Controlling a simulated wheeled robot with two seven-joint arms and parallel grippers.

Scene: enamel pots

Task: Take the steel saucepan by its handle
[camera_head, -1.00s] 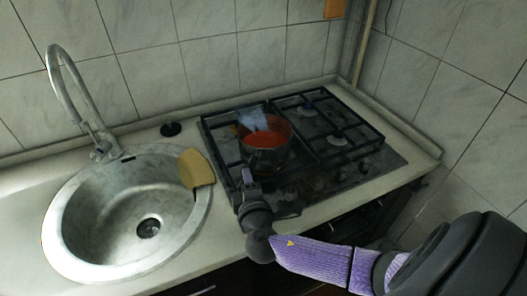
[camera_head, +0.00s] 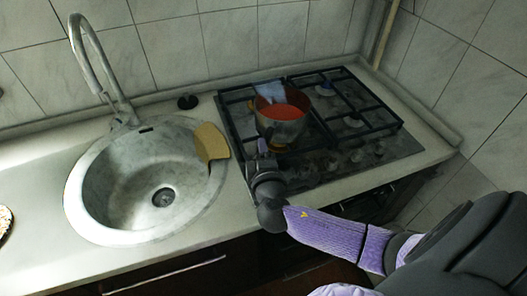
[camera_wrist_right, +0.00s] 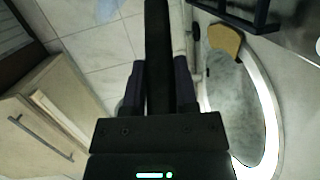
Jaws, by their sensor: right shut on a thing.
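The steel saucepan (camera_head: 284,129) stands at the front left of the gas hob (camera_head: 399,154), with orange-red contents. My right gripper (camera_head: 262,152) is at its near side, at the handle. In the right wrist view, the dark handle (camera_wrist_right: 157,40) runs between the two purple fingers of my right gripper (camera_wrist_right: 158,85), which is shut on it. The handle is mostly hidden by the gripper in the head view. Whether the pan's base touches the grate is hard to tell. My left gripper is not in view.
A round sink (camera_head: 105,190) with a tall tap (camera_head: 88,57) is on the left. A tan sponge-like piece (camera_head: 211,142) lies on its right rim. A small black round object (camera_head: 187,102) is behind it. Grates rise around the pan; tiled walls stand behind and right.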

